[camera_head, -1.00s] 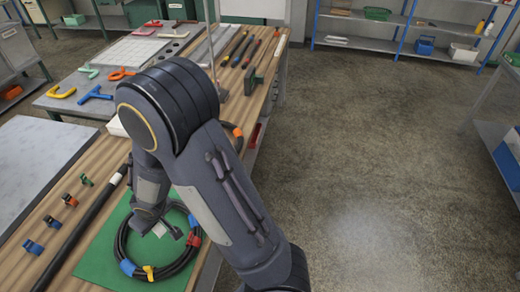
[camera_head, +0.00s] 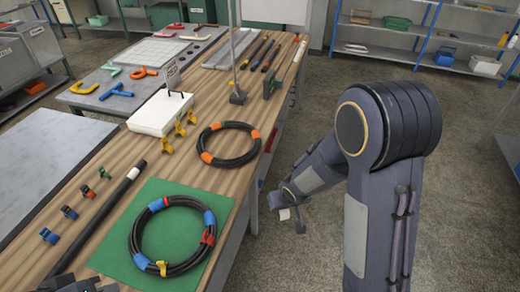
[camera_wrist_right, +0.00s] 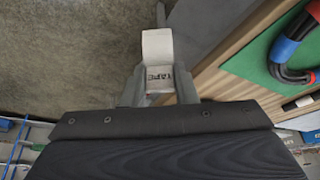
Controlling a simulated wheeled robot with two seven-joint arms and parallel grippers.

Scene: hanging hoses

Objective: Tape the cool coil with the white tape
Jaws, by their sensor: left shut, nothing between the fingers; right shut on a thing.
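A dark coil (camera_head: 135,238) with blue, red and yellow bands lies on a green mat (camera_head: 112,262) at the front of the bench. A second dark coil (camera_head: 235,162) with orange bands lies farther back. I cannot tell from any label which is the cool coil. My right gripper (camera_head: 291,215) is off the bench's right edge, above the floor. It is shut on the white tape (camera_wrist_right: 157,46), marked "TAPE" in the right wrist view. My left gripper (camera_head: 78,287) shows only partly at the bottom left edge, shut and empty, left of the mat.
A long black hose (camera_head: 100,217) lies left of the mat, beside several small coloured clips (camera_head: 69,212). A white box (camera_head: 160,113) with a small sign and yellow clips stands behind. Tools lie at the far end. Floor right of the bench is clear.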

